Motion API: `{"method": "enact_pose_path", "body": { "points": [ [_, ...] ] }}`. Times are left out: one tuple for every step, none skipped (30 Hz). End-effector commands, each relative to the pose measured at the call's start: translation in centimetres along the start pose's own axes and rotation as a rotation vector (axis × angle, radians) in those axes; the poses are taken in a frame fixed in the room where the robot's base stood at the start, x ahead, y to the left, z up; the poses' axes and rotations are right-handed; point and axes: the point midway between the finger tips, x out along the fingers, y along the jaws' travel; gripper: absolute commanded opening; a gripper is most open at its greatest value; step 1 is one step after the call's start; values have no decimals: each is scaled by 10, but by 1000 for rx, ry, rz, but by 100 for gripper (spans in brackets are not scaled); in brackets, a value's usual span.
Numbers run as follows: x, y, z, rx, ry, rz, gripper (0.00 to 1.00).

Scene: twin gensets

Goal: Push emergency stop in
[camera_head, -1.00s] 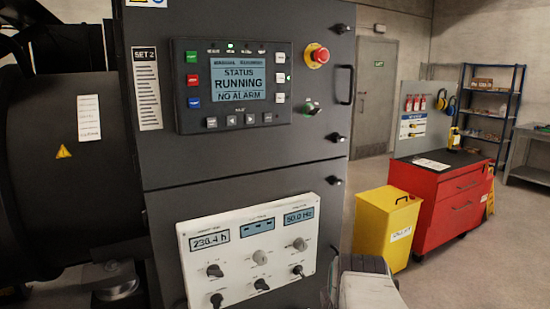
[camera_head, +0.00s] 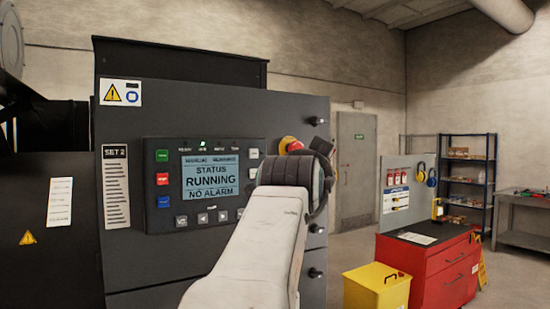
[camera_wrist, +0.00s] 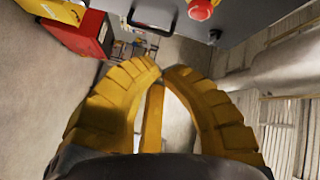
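The emergency stop (camera_head: 287,142) is a red button on a yellow base, on the right part of the dark SET 2 cabinet (camera_head: 210,98). In the head view, my arm covers part of it. In the wrist view, the red button (camera_wrist: 201,10) shows at the top edge, right of centre, partly cut off. My gripper (camera_wrist: 160,68) has yellow ribbed fingers whose tips come together, with nothing seen held. The tips are below and left of the button in the wrist view, apart from it. How far the button is pressed cannot be told. The display (camera_head: 211,176) reads RUNNING and NO ALARM.
A cabinet handle (camera_wrist: 150,22) shows left of the button in the wrist view. A yellow bin (camera_head: 375,290) and a red tool cabinet (camera_head: 440,270) stand to the right. A shelf (camera_head: 467,185) and a grey bench (camera_head: 522,240) are behind them.

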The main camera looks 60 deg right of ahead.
Motion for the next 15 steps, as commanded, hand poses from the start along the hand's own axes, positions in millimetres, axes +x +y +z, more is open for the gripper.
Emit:
{"method": "enact_pose_path", "body": {
  "points": [
    [-2,-8,-5,72,15,-27,0],
    [-2,-12,-7,119,22,-42,0],
    [-2,-15,-9,178,28,-57,0],
    [-2,-17,-10,219,31,-65,0],
    [-3,-19,-11,260,33,-75,0],
    [-3,-21,-13,310,36,-86,0],
    [-3,-22,-14,346,37,-94,0],
    [-3,-24,-14,379,38,-101,0],
    [-3,-25,-15,421,38,-110,0],
    [-4,-26,-16,449,38,-114,0],
    [-4,-27,-16,475,38,-118,0],
    [-4,-28,-17,506,37,-122,0],
    [-4,-28,-17,526,36,-124,0],
    [-4,-28,-17,544,35,-126,0],
    [-4,-28,-17,566,34,-127,0]
  ]
}}
